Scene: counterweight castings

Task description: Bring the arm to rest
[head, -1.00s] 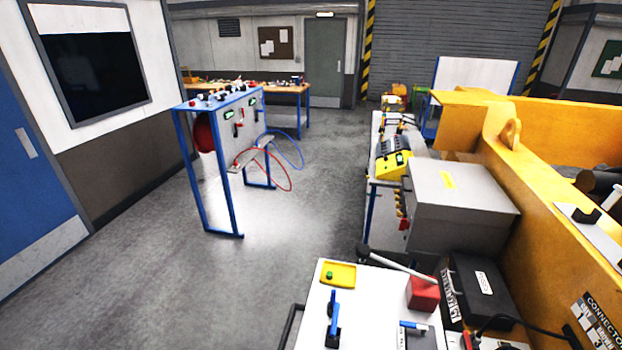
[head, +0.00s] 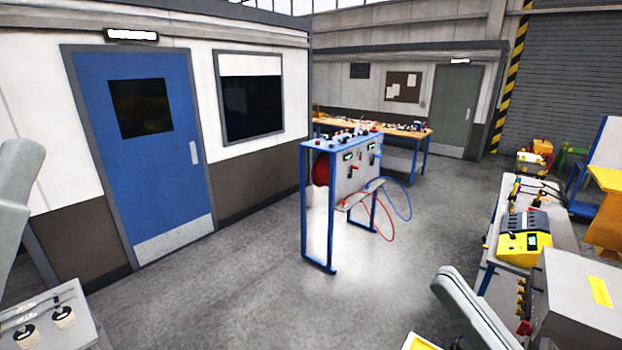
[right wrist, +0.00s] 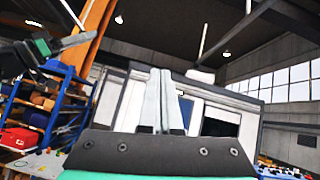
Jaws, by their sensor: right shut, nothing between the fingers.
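My right gripper (right wrist: 162,101) shows in the right wrist view as two pale fingers pressed together, with nothing between them. In the head view a grey, round-ended part of my right arm (head: 470,308) stands at the lower right, over the floor. A grey part of my left arm (head: 14,190) enters at the left edge of the head view. In the right wrist view a dark shape with a teal patch (right wrist: 40,48) is at the upper left, and may belong to my left arm.
A blue-framed test stand (head: 345,165) with red and blue cables stands mid-floor. Benches with a yellow device (head: 524,246) and a grey box (head: 588,305) are at the right. A panel with two knobs (head: 45,325) is at the lower left. Floor between is open.

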